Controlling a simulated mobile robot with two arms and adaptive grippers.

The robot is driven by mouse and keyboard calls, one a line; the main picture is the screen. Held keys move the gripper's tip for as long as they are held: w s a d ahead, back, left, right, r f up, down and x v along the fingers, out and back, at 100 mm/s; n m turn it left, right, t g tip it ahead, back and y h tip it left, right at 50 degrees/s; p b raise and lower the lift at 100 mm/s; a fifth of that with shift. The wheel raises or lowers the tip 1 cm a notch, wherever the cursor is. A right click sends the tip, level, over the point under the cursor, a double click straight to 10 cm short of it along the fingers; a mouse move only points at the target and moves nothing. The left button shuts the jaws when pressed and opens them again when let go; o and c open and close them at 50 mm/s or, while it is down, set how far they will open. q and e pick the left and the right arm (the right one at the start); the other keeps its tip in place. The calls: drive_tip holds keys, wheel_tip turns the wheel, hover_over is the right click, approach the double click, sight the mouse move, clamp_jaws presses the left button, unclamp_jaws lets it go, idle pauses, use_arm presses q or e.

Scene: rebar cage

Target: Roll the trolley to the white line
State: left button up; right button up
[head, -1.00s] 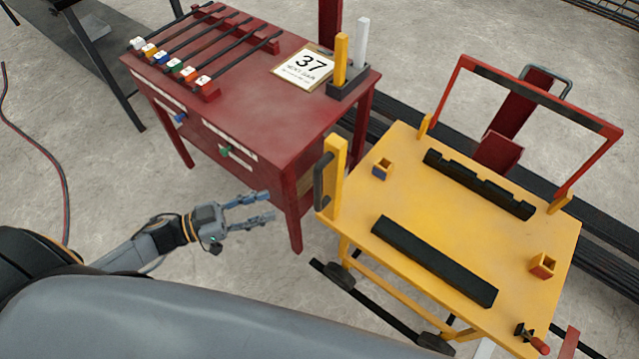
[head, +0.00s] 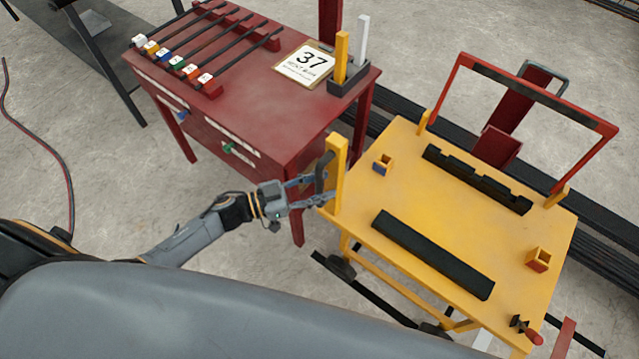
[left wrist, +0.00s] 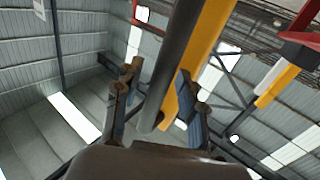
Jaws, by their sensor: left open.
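The yellow trolley (head: 455,225) stands at the right in the head view, with a red frame at its far end. A black handle (head: 323,172) is on its upright yellow post (head: 337,165) at the left corner. My left gripper (head: 314,190) is open at this handle. In the left wrist view the dark handle bar (left wrist: 168,75) runs between the two spread fingers (left wrist: 158,103), which do not close on it. A short white strip (head: 483,340) shows on the floor below the trolley's near edge; I cannot tell if it is the white line. My right gripper is out of view.
Dark bars (head: 600,240) lie on the floor behind the trolley. Black strips (head: 480,178) and small square holders (head: 538,260) sit on its top.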

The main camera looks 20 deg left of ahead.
use_arm(q)
drive_tip(key=shift+c, duration=0.8)
clamp_jaws()
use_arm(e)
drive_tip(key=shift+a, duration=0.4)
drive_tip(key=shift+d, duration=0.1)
